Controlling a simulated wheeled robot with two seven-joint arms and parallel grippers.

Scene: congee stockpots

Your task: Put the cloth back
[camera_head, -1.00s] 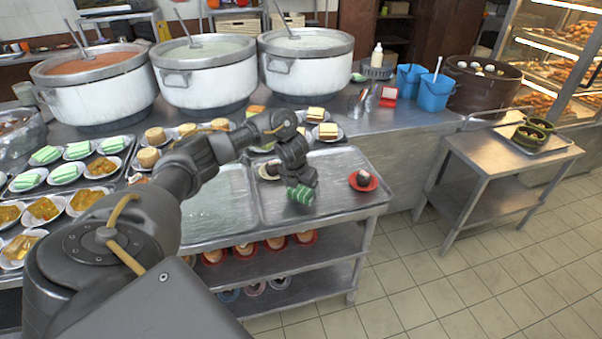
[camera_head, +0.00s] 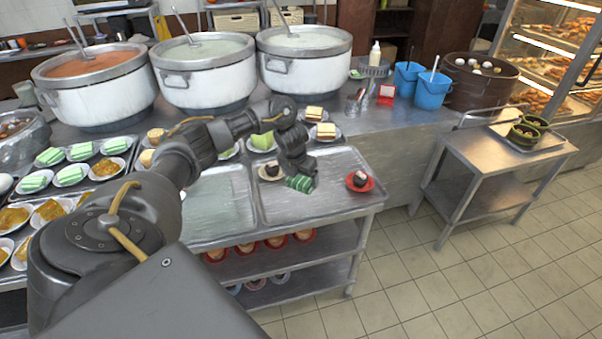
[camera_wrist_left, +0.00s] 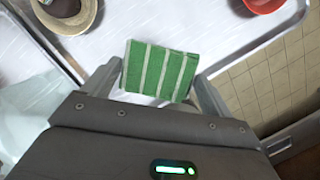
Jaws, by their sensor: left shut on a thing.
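The cloth (camera_head: 300,184) is green with pale stripes and folded into a small block. My left gripper (camera_head: 299,176) is shut on it over the right-hand metal tray (camera_head: 335,200) on the counter. In the left wrist view the cloth (camera_wrist_left: 160,70) sits between the two fingers (camera_wrist_left: 158,84), with the tray's pale surface behind it. I cannot tell whether the cloth touches the tray. My right gripper does not show.
Large stockpots (camera_head: 305,65) stand behind. A side table (camera_head: 490,150) stands at right.

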